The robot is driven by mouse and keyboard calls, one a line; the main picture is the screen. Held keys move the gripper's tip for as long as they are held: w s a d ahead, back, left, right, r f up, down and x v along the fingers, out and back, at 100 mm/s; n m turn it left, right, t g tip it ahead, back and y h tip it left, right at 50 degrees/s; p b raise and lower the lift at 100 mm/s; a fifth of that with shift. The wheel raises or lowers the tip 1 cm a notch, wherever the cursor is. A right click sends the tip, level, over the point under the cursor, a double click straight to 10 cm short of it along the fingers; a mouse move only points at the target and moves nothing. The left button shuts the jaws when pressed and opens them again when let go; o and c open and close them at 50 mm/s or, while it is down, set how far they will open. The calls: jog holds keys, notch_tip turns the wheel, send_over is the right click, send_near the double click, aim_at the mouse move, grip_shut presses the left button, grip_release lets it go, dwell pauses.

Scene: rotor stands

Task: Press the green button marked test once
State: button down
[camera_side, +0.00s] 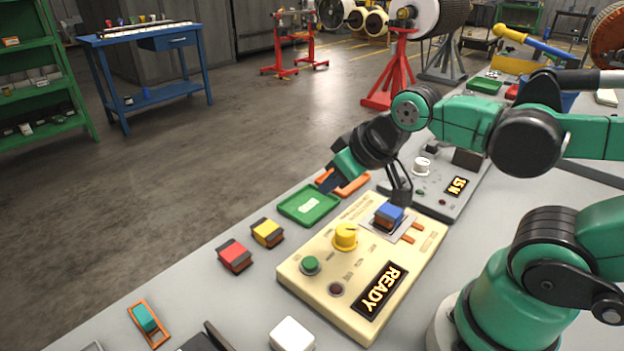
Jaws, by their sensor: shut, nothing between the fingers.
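The green button (310,264) is on the near left part of a cream test panel (295,284). Its printed label is too small to read. A dark red button (336,289) is beside it, and a yellow knob (345,236) is farther back. The panel's display (381,290) reads READY. A blue-topped block (388,216) sits on a metal plate at the panel's back right. My gripper (400,195) is shut and empty. In the picture it is just above the block, away from the green button; whether it touches the block is hard to tell.
Red (234,256) and yellow (267,233) blocks lie left of the panel. A green tray (309,204) is behind them. A grey panel (455,195) with its own knob and display is at the back right. A white block (292,335) is in front.

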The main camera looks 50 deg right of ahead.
dwell(0.7)
jog(key=g+h, duration=0.1)
jog(key=h, duration=0.6)
send_over(311, 266)
jog(key=shift+r+m, duration=0.3)
jog(key=shift+m, duration=0.1)
jog(key=shift+f, duration=4.4)
